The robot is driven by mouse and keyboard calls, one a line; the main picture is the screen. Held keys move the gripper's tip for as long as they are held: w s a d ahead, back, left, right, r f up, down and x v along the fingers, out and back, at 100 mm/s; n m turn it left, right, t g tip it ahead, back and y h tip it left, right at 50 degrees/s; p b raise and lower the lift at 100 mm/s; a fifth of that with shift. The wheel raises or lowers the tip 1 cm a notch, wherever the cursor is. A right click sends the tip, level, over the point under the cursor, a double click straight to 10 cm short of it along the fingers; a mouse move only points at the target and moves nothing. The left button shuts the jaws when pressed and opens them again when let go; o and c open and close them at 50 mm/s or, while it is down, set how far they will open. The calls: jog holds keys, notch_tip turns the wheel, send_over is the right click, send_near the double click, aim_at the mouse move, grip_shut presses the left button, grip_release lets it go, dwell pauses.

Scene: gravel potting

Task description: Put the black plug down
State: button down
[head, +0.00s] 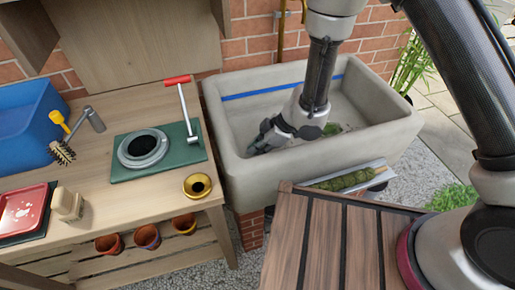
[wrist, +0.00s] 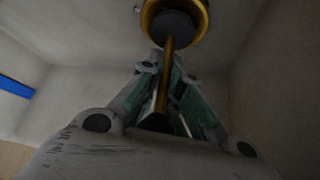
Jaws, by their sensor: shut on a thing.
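My gripper (head: 262,141) is low inside the grey stone basin (head: 399,131), near its left side. In the wrist view its green-padded fingers (wrist: 165,95) are shut around a thin brass stem (wrist: 168,62). A round black face, the black plug (wrist: 174,27), shows at the far end of the stem, inside a brass ring. I cannot tell whether the ring is part of the plug or a drain fitting, or whether the plug touches the basin. The plug is hidden in the head view.
A wooden bench stands left, with a green board (head: 187,147), a brass funnel-like cup (head: 198,186), a brush (head: 61,153) and a blue tub (head: 30,122). Green scraps (head: 331,129) lie in the basin. The basin's walls surround my gripper.

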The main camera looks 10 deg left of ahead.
jog(key=c, duration=1.6)
grip_release()
jog(key=shift+f, duration=0.1)
jog(key=v, duration=1.2)
